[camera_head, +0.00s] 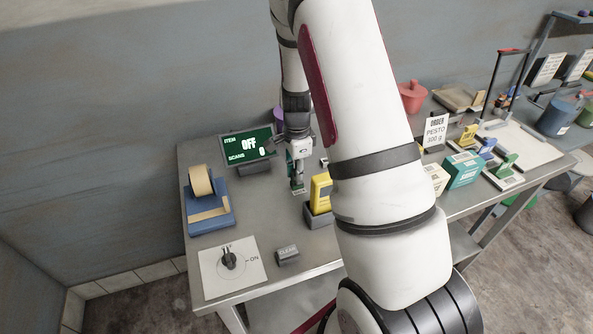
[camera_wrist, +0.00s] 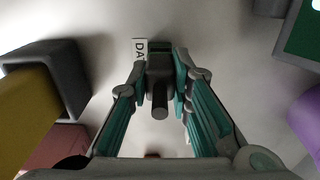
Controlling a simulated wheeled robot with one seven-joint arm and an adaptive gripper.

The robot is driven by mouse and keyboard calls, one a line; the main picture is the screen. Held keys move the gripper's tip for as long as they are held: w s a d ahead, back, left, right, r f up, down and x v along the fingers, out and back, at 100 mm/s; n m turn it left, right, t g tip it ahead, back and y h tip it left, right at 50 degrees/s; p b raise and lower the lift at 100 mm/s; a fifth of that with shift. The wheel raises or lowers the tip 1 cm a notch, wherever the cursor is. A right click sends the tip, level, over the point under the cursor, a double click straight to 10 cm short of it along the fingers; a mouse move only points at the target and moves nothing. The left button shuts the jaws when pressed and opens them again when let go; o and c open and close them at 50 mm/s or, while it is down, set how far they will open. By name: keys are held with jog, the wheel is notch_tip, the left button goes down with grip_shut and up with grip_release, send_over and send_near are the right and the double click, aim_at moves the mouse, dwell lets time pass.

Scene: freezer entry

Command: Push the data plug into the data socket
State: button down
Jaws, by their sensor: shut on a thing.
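My gripper (camera_head: 296,187) points down at the table, in front of the display. In the wrist view its two teal-and-grey fingers (camera_wrist: 161,84) are shut on the dark data plug (camera_wrist: 160,68), with a round stub sticking out toward the camera. The data socket cannot be made out; the plug and fingers cover the spot beside the label. Whether the plug touches or enters a socket cannot be told.
A yellow scanner (camera_head: 320,190) in a grey holder stands close right of my gripper. A blue tape dispenser (camera_head: 208,212) is left, and a rotary switch (camera_head: 229,260) is at the front. A purple object (camera_wrist: 307,122) is right in the wrist view.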

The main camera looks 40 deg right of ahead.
jog(key=shift+f, duration=0.1)
jog(key=c, duration=1.4)
grip_release()
jog(key=shift+o, duration=0.2)
notch_tip(320, 180, up, 12)
